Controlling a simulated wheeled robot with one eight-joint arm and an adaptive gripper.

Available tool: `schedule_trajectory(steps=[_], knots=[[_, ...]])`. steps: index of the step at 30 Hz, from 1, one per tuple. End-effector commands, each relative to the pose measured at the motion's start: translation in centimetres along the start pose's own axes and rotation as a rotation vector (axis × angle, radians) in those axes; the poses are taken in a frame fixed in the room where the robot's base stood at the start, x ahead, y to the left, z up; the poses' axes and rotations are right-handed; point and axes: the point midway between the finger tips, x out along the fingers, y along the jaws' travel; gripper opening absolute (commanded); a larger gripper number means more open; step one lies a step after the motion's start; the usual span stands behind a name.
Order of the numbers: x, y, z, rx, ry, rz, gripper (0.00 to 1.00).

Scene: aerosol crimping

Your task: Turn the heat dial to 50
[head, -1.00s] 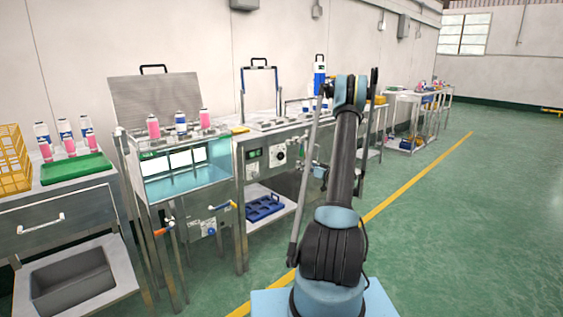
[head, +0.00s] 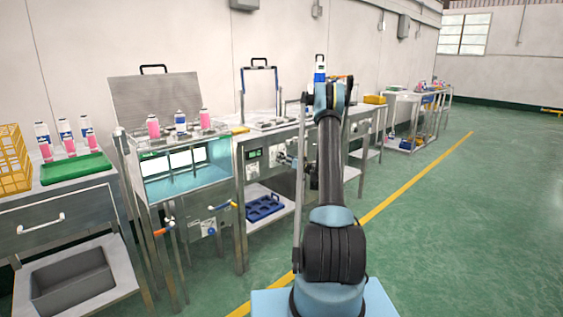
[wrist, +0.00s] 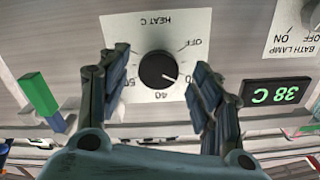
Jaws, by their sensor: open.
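The heat dial (wrist: 157,70) is a round black knob on a white plate marked HEAT C, upside down in the wrist view. Its white pointer mark points to the lower right, between the 40 and a partly hidden number ending in 0. The 50 mark shows at lower left, beside a finger. My gripper (wrist: 162,66) is open, one finger on each side of the dial, with visible gaps to the knob. In the head view my gripper (head: 284,158) is at the panel front and hides the dial.
A green display (wrist: 277,92) reads 38 C, also seen in the head view (head: 255,154). A bath lamp switch (wrist: 312,15) is at the wrist view's upper right. A green block-like part (wrist: 38,95) is at its left. Bottles stand on the bath unit (head: 190,182) to the left.

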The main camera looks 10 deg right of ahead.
Motion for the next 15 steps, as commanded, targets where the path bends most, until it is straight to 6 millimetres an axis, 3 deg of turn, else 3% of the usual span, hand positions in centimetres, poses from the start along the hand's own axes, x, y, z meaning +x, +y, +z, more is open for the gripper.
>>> schedule_trajectory(steps=[6, 15], knots=[[2.1, 0.0, 0.0, 0.0, 0.0, 0.0, 0.59], [2.6, 0.0, 0.0, 0.0, 0.0, 0.0, 0.59]])
